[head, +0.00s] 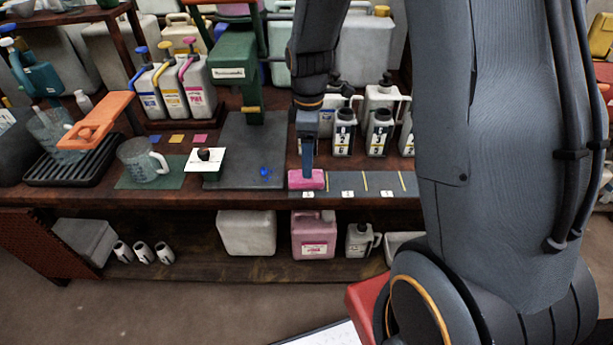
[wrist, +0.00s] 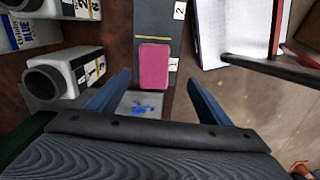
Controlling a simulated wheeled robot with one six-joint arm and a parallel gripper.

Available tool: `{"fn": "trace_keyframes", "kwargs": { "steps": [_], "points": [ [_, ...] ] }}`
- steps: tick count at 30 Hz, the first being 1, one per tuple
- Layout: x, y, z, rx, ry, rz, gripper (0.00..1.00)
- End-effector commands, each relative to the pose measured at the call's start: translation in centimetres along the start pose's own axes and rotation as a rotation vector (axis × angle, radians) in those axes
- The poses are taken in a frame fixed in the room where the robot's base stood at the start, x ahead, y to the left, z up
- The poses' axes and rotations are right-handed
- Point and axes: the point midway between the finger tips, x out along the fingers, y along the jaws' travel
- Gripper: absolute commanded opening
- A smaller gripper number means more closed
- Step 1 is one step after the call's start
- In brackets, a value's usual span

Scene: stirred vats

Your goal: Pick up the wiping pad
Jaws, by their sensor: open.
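The wiping pad, a pink rounded block (head: 307,179), lies on the grey strip at the front of the bench, at its left end. In the wrist view the pad (wrist: 154,66) shows just beyond the open fingers, roughly centred between them. My gripper (head: 308,168) points down, right at the pad in the head view, with a finger overlapping its back edge. In the wrist view my gripper (wrist: 158,78) is open, with nothing held between its blue-grey fingers. I cannot tell the exact height of the fingertips.
A grey plate (head: 240,140) with a blue smear (head: 264,171) lies left of the pad. White bottles (head: 345,130) stand behind the strip. A measuring jug (head: 140,160) and an orange-handled item (head: 95,120) stand farther left. The strip right of the pad is clear.

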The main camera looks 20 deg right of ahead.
Motion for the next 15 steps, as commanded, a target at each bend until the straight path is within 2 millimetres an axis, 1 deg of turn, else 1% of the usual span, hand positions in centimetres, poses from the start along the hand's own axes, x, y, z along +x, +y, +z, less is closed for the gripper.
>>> {"fn": "trace_keyframes", "kwargs": {
  "steps": [3, 5, 12, 15],
  "points": [
    [0.6, 0.9, -0.3, -0.085, -0.001, -0.001, 0.73],
    [1.0, 1.1, -0.3, -0.106, -0.001, -0.001, 0.73],
    [3.3, 1.1, -0.3, -0.113, -0.001, -0.003, 0.73],
    [4.0, 1.1, -0.2, -0.112, -0.001, -0.002, 0.73]
  ]
}}
